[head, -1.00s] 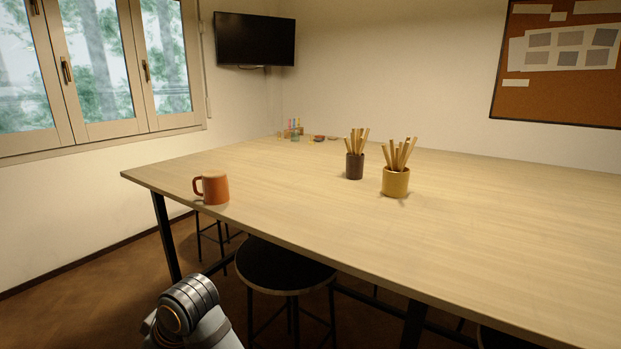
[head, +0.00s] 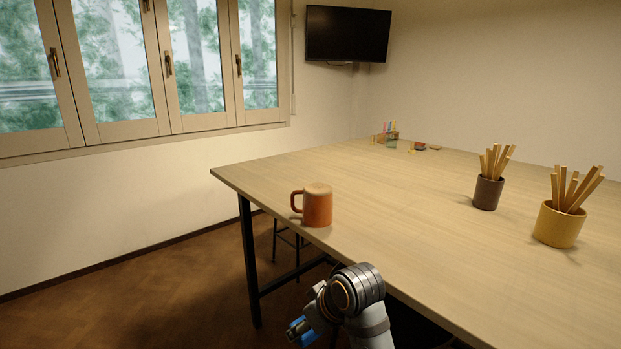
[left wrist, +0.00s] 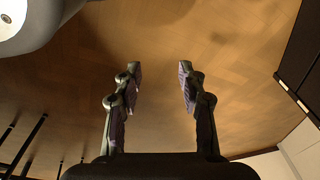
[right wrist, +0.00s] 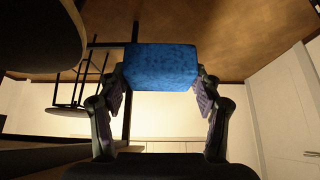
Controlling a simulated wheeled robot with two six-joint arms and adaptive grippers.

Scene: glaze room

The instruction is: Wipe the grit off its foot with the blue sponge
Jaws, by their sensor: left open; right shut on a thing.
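An orange-brown mug (head: 317,207) stands on the table near its left corner, its handle to the left. Its top shows as a closed tan face, so it appears to be upside down with its foot up. My right gripper (right wrist: 160,82) is shut on the blue sponge (right wrist: 160,66), which spans between its fingertips. A blue part of the sponge (head: 298,326) also shows low in the head view, below and in front of the mug, off the table. My left gripper (left wrist: 160,76) is open and empty over the floor in the left wrist view.
The wooden table (head: 400,225) is bare around the mug. A dark pot (head: 487,194) and a yellow pot (head: 558,225) of wooden sticks stand to the right. Small items (head: 391,142) lie at the far end. Stools show under the table and in the right wrist view (right wrist: 35,35).

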